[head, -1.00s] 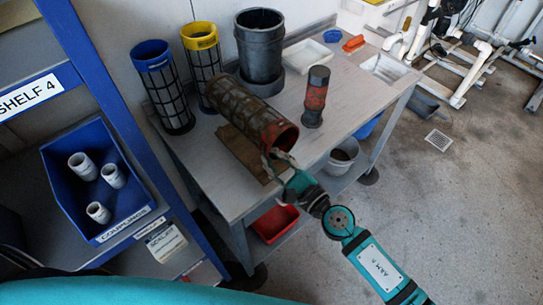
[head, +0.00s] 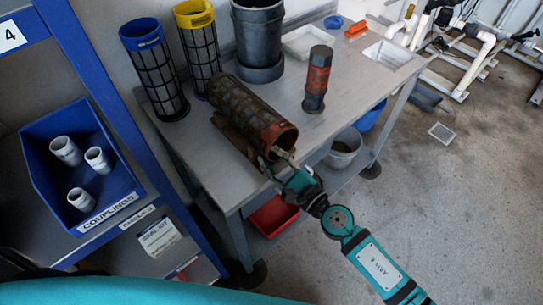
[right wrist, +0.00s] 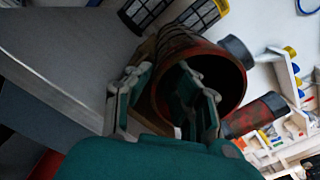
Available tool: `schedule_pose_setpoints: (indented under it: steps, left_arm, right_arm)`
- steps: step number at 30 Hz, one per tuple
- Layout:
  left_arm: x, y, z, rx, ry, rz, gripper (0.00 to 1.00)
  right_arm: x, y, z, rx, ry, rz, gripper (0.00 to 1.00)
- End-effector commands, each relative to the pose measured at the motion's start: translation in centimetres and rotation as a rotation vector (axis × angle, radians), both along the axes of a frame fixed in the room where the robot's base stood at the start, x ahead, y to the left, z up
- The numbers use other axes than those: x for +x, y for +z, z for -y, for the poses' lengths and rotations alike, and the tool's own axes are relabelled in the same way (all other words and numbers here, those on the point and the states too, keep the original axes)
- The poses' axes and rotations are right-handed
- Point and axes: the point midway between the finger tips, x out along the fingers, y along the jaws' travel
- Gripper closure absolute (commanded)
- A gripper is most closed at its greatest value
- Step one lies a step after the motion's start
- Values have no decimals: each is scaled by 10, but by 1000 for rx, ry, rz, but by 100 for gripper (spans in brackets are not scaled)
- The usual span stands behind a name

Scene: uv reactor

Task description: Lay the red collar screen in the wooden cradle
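The red collar screen (head: 248,112), a dark mesh cylinder with a worn red collar, lies on its side on the bench, collar end toward me. The wooden cradle (head: 232,138) is beneath it, mostly hidden by the screen; only a strip shows along the left side. My right gripper (head: 276,163) is at the collar end. In the right wrist view its fingers (right wrist: 165,88) are apart and straddle the rim of the red collar (right wrist: 237,78), one outside and one inside the opening. My left gripper is out of view.
Blue-collared (head: 153,70) and yellow-collared (head: 201,47) screens stand behind, beside a grey pot (head: 258,38). A red-and-black cylinder (head: 317,80) stands right of the screen. A white tray (head: 307,42) is farther back. Blue shelving with a bin (head: 115,185) is at left.

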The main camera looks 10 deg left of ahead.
Motion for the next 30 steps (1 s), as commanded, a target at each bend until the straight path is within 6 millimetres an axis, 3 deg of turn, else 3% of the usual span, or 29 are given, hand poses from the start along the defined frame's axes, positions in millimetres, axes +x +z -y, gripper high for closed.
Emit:
schedule_pose_setpoints:
  steps: [3,14,30]
  left_arm:
    - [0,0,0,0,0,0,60]
    - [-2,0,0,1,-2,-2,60]
    - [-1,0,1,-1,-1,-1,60]
  right_arm:
    - [0,0,0,0,-1,0,66]
    - [-4,-1,7,1,-4,-5,66]
    - [-66,-1,84,1,-3,-4,66]
